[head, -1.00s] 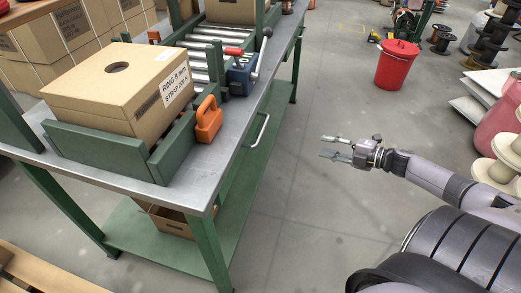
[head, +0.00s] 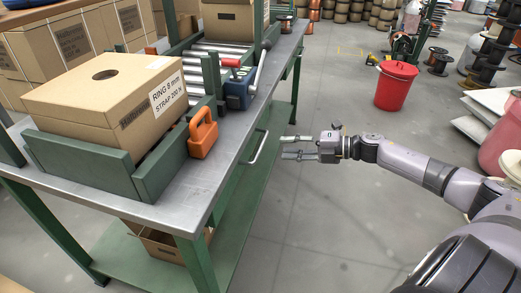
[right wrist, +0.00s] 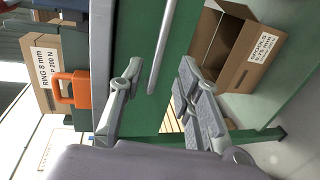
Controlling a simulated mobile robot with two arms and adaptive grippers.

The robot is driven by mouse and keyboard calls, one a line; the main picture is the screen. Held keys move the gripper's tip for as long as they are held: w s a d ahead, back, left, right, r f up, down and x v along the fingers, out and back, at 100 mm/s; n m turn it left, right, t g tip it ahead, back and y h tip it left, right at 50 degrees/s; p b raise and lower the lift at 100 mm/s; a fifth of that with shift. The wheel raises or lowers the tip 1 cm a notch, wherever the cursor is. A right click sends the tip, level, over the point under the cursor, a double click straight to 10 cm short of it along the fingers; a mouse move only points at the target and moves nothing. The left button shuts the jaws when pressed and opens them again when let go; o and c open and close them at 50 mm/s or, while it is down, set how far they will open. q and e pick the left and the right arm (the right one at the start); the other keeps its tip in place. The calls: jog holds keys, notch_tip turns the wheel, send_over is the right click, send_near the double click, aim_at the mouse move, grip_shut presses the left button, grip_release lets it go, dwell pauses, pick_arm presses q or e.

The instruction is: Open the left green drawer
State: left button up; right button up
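The green drawer front (right wrist: 147,108) is set under the steel-topped workbench and looks shut. Its silver bar handle (head: 259,147) runs along the bench side; it also shows in the right wrist view (right wrist: 163,42). My right gripper (head: 284,147) is open and empty, a short way to the right of the handle and apart from it in the head view. In the right wrist view its two fingers (right wrist: 160,72) point toward the green front, with the bar lying between and beyond their tips. My left gripper is not in view.
On the workbench (head: 190,212) stand a large cardboard box (head: 75,112), an orange handled tool (head: 203,133) and a blue device with a lever (head: 238,88). An open carton (head: 165,246) sits on the lower shelf.

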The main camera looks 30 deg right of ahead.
aim_at(261, 144)
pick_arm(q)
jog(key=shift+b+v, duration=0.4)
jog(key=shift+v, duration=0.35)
pick_arm(e)
jog(key=shift+x, duration=4.65)
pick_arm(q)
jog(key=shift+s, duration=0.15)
pick_arm(e)
grip_shut()
